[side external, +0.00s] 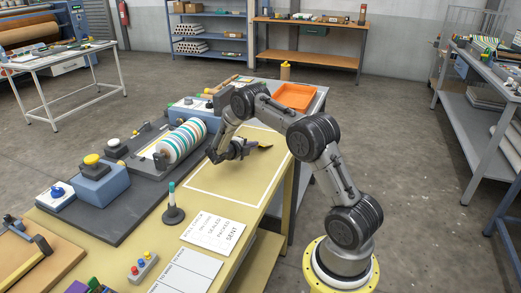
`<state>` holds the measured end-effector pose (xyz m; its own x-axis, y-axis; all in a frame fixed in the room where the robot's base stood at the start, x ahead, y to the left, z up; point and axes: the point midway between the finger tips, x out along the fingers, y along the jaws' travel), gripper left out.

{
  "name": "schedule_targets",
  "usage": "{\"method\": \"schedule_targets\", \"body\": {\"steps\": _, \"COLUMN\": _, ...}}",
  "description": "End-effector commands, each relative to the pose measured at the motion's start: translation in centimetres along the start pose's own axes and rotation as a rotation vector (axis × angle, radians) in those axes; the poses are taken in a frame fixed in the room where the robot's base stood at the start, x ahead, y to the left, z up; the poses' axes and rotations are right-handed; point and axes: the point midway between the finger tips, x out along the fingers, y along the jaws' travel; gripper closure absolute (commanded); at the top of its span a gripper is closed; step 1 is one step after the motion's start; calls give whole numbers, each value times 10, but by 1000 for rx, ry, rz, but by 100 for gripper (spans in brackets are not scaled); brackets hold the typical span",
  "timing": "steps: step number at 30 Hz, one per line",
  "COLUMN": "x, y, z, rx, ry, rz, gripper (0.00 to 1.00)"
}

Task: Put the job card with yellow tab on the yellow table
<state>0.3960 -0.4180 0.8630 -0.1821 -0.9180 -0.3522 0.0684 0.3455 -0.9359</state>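The yellow table (225,186) is a long bench with a pale yellow top and a white outlined rectangle. My gripper (246,148) is low over the far part of that rectangle, fingers pointing right. A small dark piece with a yellow-brown end (265,146) shows at the fingertips. I cannot tell whether it is the job card with yellow tab, whether the fingers are shut on it, or whether it touches the table. No other card with a yellow tab can be made out.
A white lettered board (213,233) lies near the table's right edge. A dark stand with a green-topped post (173,205) is beside it. The striped roller (181,140) and blue box with yellow button (103,180) are left. An orange tray (294,96) is behind. The rectangle's near part is clear.

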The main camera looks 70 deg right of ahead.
Motion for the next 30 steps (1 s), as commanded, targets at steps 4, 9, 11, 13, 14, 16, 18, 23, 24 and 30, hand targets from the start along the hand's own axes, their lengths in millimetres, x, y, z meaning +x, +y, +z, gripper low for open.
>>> {"method": "schedule_targets", "body": {"steps": 4, "x": 0, "y": 0, "z": 0, "rx": 0, "ry": 0, "rz": 0, "gripper": 78}}
{"method": "schedule_targets", "body": {"steps": 9, "x": 0, "y": 0, "z": 0, "rx": 0, "ry": 0, "rz": 0, "gripper": 78}}
{"method": "schedule_targets", "body": {"steps": 11, "x": -1, "y": 0, "z": 0, "rx": 0, "ry": 0, "rz": 0, "gripper": 78}}
{"method": "schedule_targets", "body": {"steps": 13, "x": -4, "y": 0, "z": 0, "rx": 0, "ry": -1, "rz": 0, "gripper": 78}}
{"method": "schedule_targets", "body": {"steps": 14, "x": -6, "y": -1, "z": 1, "rx": 1, "ry": -1, "rz": 0, "gripper": 78}}
{"method": "schedule_targets", "body": {"steps": 16, "x": -13, "y": -1, "z": 1, "rx": 1, "ry": -2, "rz": -1, "gripper": 78}}
{"method": "schedule_targets", "body": {"steps": 18, "x": -21, "y": -1, "z": 1, "rx": 0, "ry": -3, "rz": -1, "gripper": 78}}
{"method": "schedule_targets", "body": {"steps": 23, "x": -39, "y": -1, "z": 1, "rx": 0, "ry": -3, "rz": -1, "gripper": 78}}
{"method": "schedule_targets", "body": {"steps": 24, "x": -43, "y": -1, "z": 1, "rx": 1, "ry": -2, "rz": -1, "gripper": 78}}
{"method": "schedule_targets", "body": {"steps": 30, "x": -65, "y": 0, "z": 1, "rx": 0, "ry": -2, "rz": 0, "gripper": 78}}
